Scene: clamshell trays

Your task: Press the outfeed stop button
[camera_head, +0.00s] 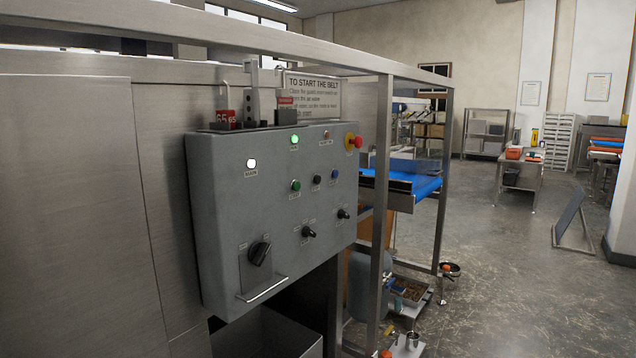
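A grey control box (225,210) faces me at the left of the middle. Its upper right corner carries a red mushroom button on a yellow base (354,142). The small labels are too blurred to read, so I cannot tell which one is the outfeed stop. Neither of my grippers is in view.
A lit green lamp (294,139) and a white lamp (251,163) are on the box, with a large rotary switch (259,253) below. A metal post (382,200) stands just right of the box. A blue belt (428,186) lies beyond. Open floor (500,290) is at right.

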